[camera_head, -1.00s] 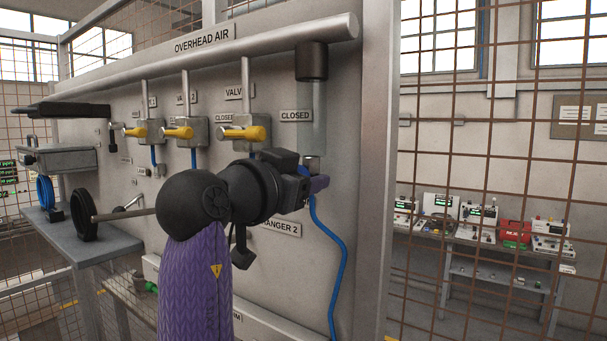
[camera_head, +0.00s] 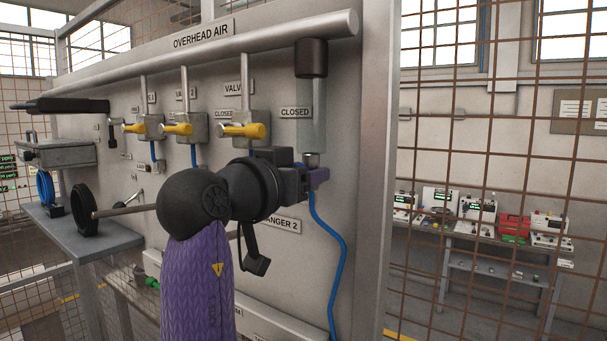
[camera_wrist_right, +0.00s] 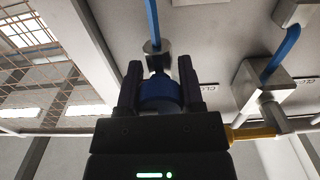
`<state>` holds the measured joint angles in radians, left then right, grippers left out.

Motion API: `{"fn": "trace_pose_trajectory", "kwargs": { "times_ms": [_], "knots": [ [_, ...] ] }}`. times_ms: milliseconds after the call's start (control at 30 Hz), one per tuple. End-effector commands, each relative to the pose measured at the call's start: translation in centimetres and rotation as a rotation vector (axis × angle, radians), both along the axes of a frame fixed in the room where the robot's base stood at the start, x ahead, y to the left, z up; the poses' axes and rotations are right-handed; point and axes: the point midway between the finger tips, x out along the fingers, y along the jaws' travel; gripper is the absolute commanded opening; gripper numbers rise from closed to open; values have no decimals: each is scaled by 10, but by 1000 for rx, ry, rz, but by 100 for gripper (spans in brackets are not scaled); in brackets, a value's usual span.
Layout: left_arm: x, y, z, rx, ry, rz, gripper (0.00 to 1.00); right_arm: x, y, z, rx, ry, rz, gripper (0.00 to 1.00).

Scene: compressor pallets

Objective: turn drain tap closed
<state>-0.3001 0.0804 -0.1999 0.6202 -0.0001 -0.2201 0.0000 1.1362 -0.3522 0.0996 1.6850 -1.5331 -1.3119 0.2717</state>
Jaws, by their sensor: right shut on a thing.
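The drain tap, a blue knob (camera_wrist_right: 160,92), sits below the metal fitting (camera_head: 311,159) at the foot of the clear cylinder (camera_head: 312,115) on the panel. My right gripper (camera_head: 316,178) is at the tap, with its arm rising from below. In the right wrist view its two dark fingers (camera_wrist_right: 160,80) stand on either side of the blue knob and are shut on it. The gripper hides most of the tap in the head view, and I cannot read the tap's angle. My left gripper is not in view.
A blue hose (camera_head: 343,245) hangs down the panel beside the gripper. Yellow valve handles (camera_head: 243,130) stick out to the left under the overhead air pipe (camera_head: 220,50). A mesh fence (camera_head: 480,120) stands to the right, with a bench of devices behind it.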

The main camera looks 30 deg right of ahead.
Motion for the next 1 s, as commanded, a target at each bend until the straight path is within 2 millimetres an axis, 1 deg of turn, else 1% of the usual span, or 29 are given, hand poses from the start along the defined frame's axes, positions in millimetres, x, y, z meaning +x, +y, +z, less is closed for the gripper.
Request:
{"fn": "trace_pose_trajectory", "kwargs": {
  "times_ms": [33,67,100,167,200,467,567,700,800,900,1000],
  "knots": [
    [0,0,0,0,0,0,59,0,0,0,-2,1,0,55],
    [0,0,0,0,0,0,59,0,0,0,-1,1,0,61],
    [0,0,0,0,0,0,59,0,0,0,-1,1,0,70],
    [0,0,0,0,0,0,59,0,0,0,-1,1,0,83],
    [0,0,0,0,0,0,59,0,0,0,-1,1,0,84],
    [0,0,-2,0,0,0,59,-1,2,-1,0,0,1,84],
    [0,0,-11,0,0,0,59,-6,17,-4,0,-1,4,84],
    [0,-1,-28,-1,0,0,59,-21,50,-5,-4,-2,1,84],
    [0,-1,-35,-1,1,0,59,-29,71,-4,-4,-2,0,84],
    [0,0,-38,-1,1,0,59,-35,85,-2,-3,-1,1,84],
    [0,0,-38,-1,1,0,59,-38,91,-1,-1,0,0,84]
  ]
}}
